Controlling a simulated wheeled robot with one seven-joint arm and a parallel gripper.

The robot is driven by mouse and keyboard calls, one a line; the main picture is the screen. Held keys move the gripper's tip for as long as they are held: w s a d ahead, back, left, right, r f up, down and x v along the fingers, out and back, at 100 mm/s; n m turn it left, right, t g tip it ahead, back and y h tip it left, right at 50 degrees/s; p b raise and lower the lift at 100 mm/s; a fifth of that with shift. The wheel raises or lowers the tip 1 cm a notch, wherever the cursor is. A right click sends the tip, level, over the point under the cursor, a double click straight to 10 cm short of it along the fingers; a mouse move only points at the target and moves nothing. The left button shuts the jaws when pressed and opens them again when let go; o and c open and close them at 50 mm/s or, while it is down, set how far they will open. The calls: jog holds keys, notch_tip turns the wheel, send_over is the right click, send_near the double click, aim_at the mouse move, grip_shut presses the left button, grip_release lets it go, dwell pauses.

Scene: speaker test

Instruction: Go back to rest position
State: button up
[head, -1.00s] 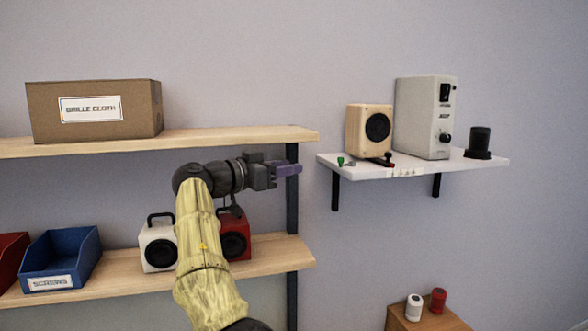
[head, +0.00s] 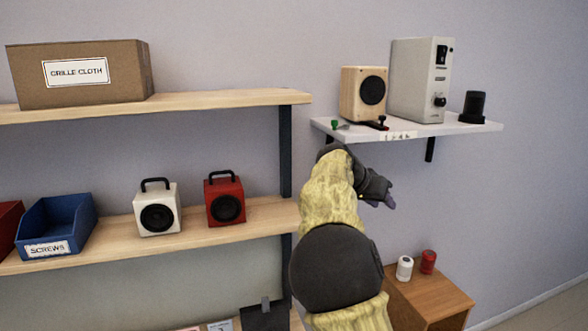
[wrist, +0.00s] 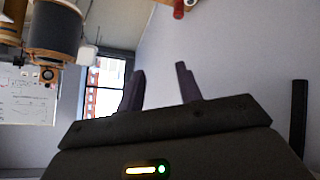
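My gripper (head: 391,203) is in the head view below the white wall shelf, at the end of my folded arm in its yellow sleeve. In the wrist view my gripper (wrist: 160,88) shows two dark purple fingers standing apart with nothing between them. It is open and empty. In the head view the fingers are small and partly hidden by the wrist.
The white wall shelf (head: 470,128) holds a wooden speaker (head: 352,92), a grey unit (head: 412,80) and a black cylinder (head: 474,106). A white speaker (head: 143,205) and red speaker (head: 213,190) stand on the wooden shelf (head: 265,214). A wooden cabinet (head: 440,300) is low right.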

jog(key=s+d+f+n+g+y, duration=0.25)
jog(key=s+f+y, duration=0.25)
jog(key=s+f, duration=0.65)
jog(key=s+a+f+n+y, duration=0.1)
jog(key=s+a+f, duration=0.2)
jog(key=s, duration=0.4)
jog(key=s+a+f+n+y, duration=0.1)
jog(key=s+a+f+n, duration=0.1)
jog(key=s+f, duration=0.3)
jog(key=s+a+f+n+y, duration=0.1)
jog(key=s+a+f+n, duration=0.1)
jog(key=s, duration=0.7)
notch_tip(320, 180, down, 2)
jog(key=shift+s+a, duration=0.2)
jog(key=shift+a, duration=0.6)
